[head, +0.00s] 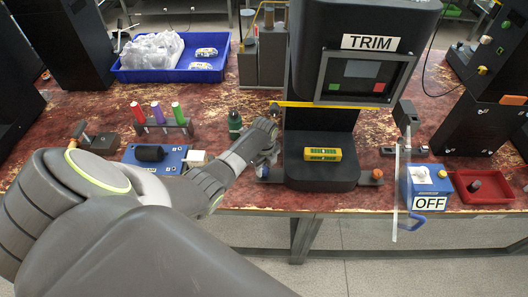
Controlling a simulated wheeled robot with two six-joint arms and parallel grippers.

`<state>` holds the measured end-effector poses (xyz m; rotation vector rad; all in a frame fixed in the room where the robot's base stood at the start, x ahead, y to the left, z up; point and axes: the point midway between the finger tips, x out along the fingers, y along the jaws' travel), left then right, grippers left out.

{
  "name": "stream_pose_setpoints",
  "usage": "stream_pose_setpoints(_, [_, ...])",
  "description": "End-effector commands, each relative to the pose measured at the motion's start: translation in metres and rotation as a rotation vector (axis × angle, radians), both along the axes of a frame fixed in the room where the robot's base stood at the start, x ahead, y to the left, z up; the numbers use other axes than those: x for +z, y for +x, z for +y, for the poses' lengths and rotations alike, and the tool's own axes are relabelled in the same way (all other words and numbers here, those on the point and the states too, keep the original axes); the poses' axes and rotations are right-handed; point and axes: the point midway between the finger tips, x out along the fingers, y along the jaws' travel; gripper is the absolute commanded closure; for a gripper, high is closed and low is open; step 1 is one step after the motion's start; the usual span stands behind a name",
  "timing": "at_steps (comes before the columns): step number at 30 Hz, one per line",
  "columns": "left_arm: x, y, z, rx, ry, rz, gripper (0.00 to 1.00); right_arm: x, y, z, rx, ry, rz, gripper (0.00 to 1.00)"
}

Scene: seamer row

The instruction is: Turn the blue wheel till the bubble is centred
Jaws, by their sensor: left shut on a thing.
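The black machine (322,179) with the TRIM sign stands at the middle of the bench. A yellow-green level (322,154) sits on the front of its base; its bubble is too small to place for certain. The blue wheel (262,172) is low at the left side of the base, mostly hidden by my left gripper. My left gripper (266,161) reaches in from the left and is shut on the blue wheel. An orange knob (376,175) sits at the right side of the base. My right gripper is not in view.
Left of the machine are a green bottle (235,123), a rack of coloured handles (160,125) and a blue plate (172,160) with a black roll. A blue OFF switch box (428,186) and a red tray (484,187) stand at right. A blue crate (176,73) is behind.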

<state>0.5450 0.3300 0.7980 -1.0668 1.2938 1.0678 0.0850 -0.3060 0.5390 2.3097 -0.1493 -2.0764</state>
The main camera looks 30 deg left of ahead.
Motion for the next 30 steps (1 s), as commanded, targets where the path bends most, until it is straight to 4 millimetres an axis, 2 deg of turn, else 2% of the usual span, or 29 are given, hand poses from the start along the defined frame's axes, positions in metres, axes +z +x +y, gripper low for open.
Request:
stream_pose_setpoints(16, [0.0011, 0.0015, -0.0009, -0.024, -0.002, -0.004, 0.90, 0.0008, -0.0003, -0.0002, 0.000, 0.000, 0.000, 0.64])
stream_pose_setpoints(17, [0.0011, 0.0013, -0.0010, -0.024, -0.002, -0.004, 0.64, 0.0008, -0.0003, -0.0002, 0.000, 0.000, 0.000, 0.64])
stream_pose_setpoints(21, [0.0008, 0.0010, -0.0008, -0.023, -0.002, -0.003, 0.46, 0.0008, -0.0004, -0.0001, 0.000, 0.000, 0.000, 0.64])
stream_pose_setpoints(30, [0.0014, 0.0004, -0.0003, -0.023, -0.001, -0.001, 0.46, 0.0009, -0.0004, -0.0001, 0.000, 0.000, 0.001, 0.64])
